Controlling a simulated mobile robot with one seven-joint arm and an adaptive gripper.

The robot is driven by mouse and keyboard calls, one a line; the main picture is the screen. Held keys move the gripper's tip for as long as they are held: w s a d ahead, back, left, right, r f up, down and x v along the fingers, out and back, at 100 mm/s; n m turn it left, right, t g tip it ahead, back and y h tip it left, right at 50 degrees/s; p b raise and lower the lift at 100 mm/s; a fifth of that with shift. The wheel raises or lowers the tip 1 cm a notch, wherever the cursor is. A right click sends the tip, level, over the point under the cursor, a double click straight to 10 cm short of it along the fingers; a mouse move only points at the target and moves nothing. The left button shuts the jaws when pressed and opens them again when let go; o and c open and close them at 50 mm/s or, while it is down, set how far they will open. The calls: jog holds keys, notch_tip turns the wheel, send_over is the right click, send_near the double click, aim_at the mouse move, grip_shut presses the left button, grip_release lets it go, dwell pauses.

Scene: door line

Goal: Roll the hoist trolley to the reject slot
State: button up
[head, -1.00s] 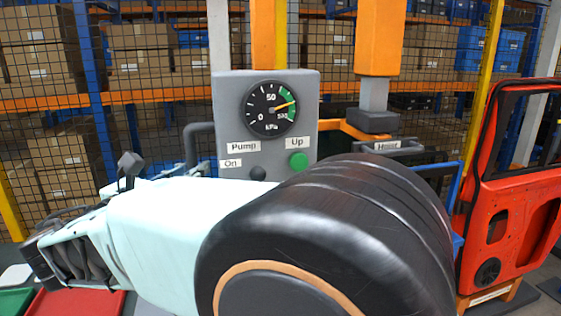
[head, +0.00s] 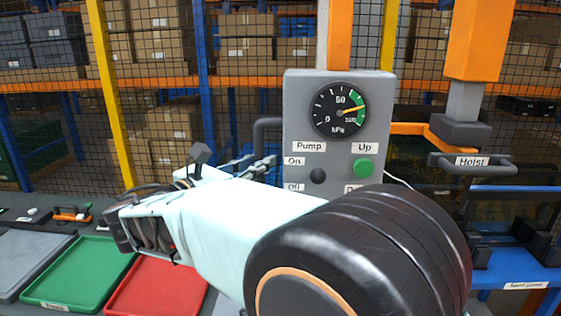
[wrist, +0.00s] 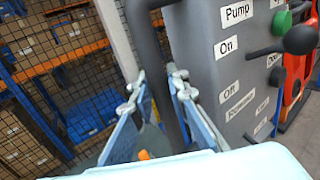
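The hoist trolley's grey control panel (head: 339,135) stands upright beyond my arm, with a gauge, a green Up button and a dark lever. A dark bar handle (head: 267,132) sticks out from its left side. My gripper (wrist: 158,78) has its two fingers on either side of this bar in the wrist view and appears shut on it. My forearm and wrist cover the lower panel in the head view. The hoist head (head: 465,128), with a bar labelled Hoist (head: 472,162), hangs right of the panel. I cannot identify the reject slot with certainty.
A blue rack (head: 515,272) with dark clamps and a small label stands at right. Green (head: 80,272) and red (head: 157,287) trays lie at lower left. A mesh fence and stocked shelves (head: 160,82) stand behind.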

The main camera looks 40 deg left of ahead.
jog(key=o, duration=0.4)
jog(key=shift+s+a+r, duration=0.1)
jog(key=shift+s+a, duration=0.05)
jog(key=shift+a, duration=0.2)
jog(key=shift+o, duration=0.2)
jog(key=shift+d, duration=0.1)
jog(key=s, duration=1.2)
jog(key=shift+a, duration=0.2)
